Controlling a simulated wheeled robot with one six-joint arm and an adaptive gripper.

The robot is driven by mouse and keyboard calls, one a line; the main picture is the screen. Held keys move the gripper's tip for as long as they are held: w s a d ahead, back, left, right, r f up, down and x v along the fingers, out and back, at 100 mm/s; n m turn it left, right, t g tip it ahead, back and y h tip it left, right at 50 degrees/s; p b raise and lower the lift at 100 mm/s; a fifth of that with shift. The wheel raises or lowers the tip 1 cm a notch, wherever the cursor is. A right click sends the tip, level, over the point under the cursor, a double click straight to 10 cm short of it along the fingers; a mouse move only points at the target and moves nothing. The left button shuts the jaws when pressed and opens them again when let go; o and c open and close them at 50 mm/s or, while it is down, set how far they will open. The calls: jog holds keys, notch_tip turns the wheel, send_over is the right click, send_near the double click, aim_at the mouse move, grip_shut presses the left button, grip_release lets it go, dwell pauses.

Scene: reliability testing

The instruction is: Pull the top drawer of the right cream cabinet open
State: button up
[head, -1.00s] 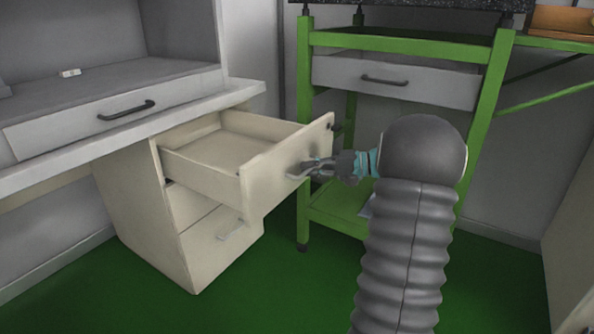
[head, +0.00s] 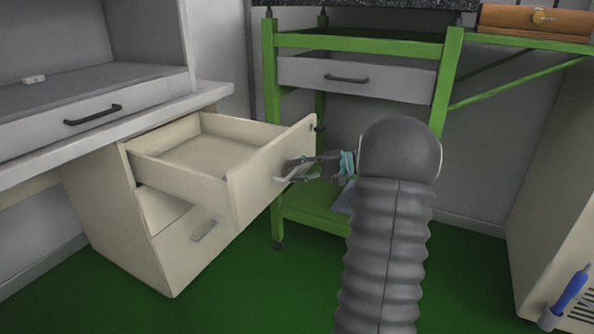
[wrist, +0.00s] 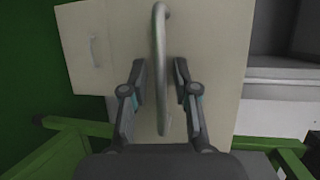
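The cream cabinet (head: 115,220) stands under the white desk at the left in the head view. Its top drawer (head: 255,190) is pulled well out and looks empty inside. The drawer's silver bar handle (wrist: 160,70) runs upright through the middle of the wrist view. My gripper (head: 293,170) is at the drawer front. In the wrist view my gripper (wrist: 160,75) has one finger on each side of the handle, with gaps showing between fingers and bar. It is open around the handle. The lower drawer (head: 195,240) is closed.
A green-framed bench (head: 268,90) with a grey drawer stands behind my arm. A pale cabinet (head: 545,210) with a blue-handled tool (head: 571,290) is at the right. A brown case (head: 535,20) lies on the green shelf. Green floor is clear in front of the cream cabinet.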

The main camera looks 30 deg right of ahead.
dwell(0.3)
jog(key=v, duration=1.2)
dwell(0.3)
notch_tip(320, 180, down, 10)
jog(key=s+m+g+h, duration=0.2)
jog(key=s+m+h, duration=0.1)
jog(key=m+h, duration=0.1)
jog(key=s+a+g+h+p, duration=0.2)
jog(key=s+a+g, duration=0.2)
jog(key=a, duration=0.4)
jog(key=s+a+r+n+h+p, duration=0.2)
jog(key=s+a+r+n, duration=0.2)
jog(key=a, duration=0.5)
jog(key=s+a+r+n+t+h+p, duration=0.1)
jog(key=s+a+r+n, duration=0.3)
jog(key=a, duration=0.5)
jog(key=s+a+r+n+h+p, duration=0.3)
jog(key=s+a+r+n+p, duration=0.1)
jog(key=a+r, duration=0.3)
jog(key=s+a, duration=0.1)
jog(key=a, duration=0.1)
jog(key=shift+s+a+t+h, duration=0.3)
jog(key=shift+s+a+t, duration=0.05)
jog(key=shift+s+t, duration=0.05)
